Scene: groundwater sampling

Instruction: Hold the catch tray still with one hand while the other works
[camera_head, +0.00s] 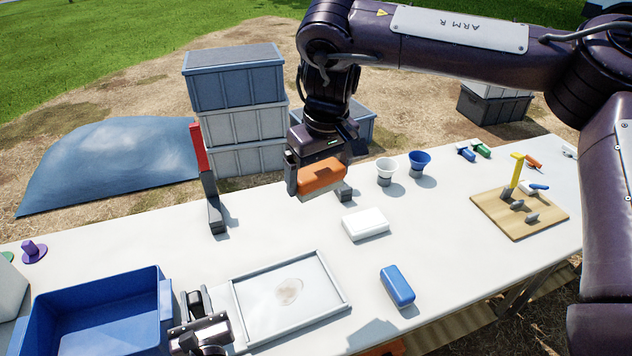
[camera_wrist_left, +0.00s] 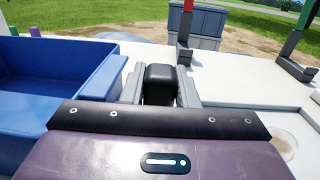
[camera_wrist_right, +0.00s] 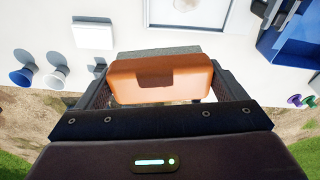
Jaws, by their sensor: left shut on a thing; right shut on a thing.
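The catch tray (camera_head: 340,288), a flat pale tray with a thin grey rim and a brownish wet stain, lies on the white table. My left gripper (camera_head: 194,302) is low beside its left edge, shut on a small black block (camera_wrist_left: 160,84). Whether the block joins the tray is hidden. My right gripper (camera_head: 320,183) is shut on an orange block (camera_head: 321,174), held beyond the tray's far edge; it spans the fingers in the right wrist view (camera_wrist_right: 160,80). A white block (camera_head: 366,223) and a blue block (camera_head: 397,285) lie right of the tray.
A blue bin (camera_head: 165,300) stands close left of my left gripper. A red-topped post (camera_head: 204,165) stands behind the tray. A white cup (camera_head: 386,167), a blue cup (camera_head: 420,160) and a wooden board (camera_head: 490,212) with fittings are right.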

